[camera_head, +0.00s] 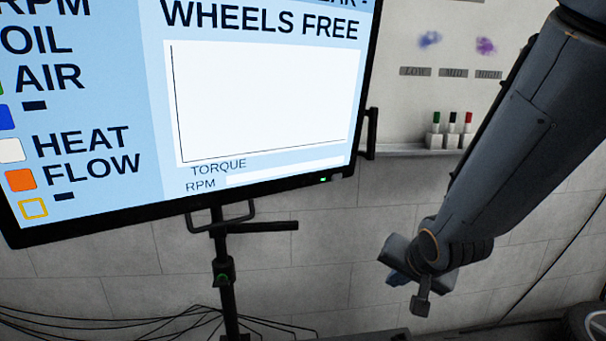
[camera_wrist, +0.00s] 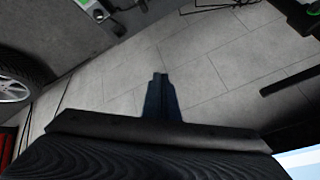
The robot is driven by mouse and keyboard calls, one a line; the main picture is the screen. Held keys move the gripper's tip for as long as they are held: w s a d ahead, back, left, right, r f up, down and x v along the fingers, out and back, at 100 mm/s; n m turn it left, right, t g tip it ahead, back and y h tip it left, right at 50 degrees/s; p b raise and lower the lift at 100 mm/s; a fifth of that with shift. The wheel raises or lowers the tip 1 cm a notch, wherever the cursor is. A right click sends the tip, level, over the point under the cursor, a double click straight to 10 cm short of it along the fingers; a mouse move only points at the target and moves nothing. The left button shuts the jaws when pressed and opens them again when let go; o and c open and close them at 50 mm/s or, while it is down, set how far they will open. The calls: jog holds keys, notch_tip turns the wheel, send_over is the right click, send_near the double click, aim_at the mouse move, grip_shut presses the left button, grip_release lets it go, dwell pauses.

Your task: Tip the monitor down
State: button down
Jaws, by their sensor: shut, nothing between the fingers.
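The monitor (camera_head: 265,100) fills the upper left of the head view, its lit screen reading "WHEELS FREE". Its top and left edges are out of frame. It has a side handle (camera_head: 371,135) on its right edge and a loop handle (camera_head: 222,219) under its bottom edge. It sits on a dark stand pole (camera_head: 226,290). My gripper (camera_head: 398,272) is right of and below the monitor, apart from it. In the wrist view its fingers (camera_wrist: 160,78) are together and empty. A bright sliver of the screen (camera_wrist: 302,160) shows there at lower right.
A wall shelf (camera_head: 410,150) with several small coloured-capped bottles is right of the monitor. Black cables (camera_head: 110,322) lie low at the left. A wheel (camera_head: 585,325) is at lower right, also in the wrist view (camera_wrist: 15,90). Open space separates my gripper from the stand.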

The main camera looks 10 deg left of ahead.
jog(key=w+a+r+m+t+y+p, duration=0.3)
jog(key=w+a+r+t+y+p, duration=0.15)
jog(key=a+r, duration=0.25)
jog(key=m+y+p, duration=0.3)
jog(key=y+p, duration=0.1)
send_near(297, 184)
jog(key=shift+t, duration=0.55)
jog(key=w+a+f+p, duration=0.1)
jog(key=w+a, duration=0.1)
jog(key=w+a+f+p, duration=0.1)
jog(key=w+a+p, duration=0.1)
jog(key=shift+w+f, duration=0.25)
jog(key=w+b, duration=0.1)
jog(key=w+a+y+b, duration=0.1)
jog(key=b, duration=0.1)
jog(key=shift+a+f+t, duration=0.25)
jog(key=shift+f+t, duration=0.05)
jog(key=shift+t, duration=0.1)
jog(key=shift+w+a+b, duration=0.15)
jog(key=shift+w+b, duration=0.1)
jog(key=shift+b, duration=0.3)
jog(key=shift+w+a+r+t, duration=0.1)
jog(key=shift+w+r+t, duration=0.05)
jog(key=shift+r+t, duration=0.2)
jog(key=shift+r, duration=0.1)
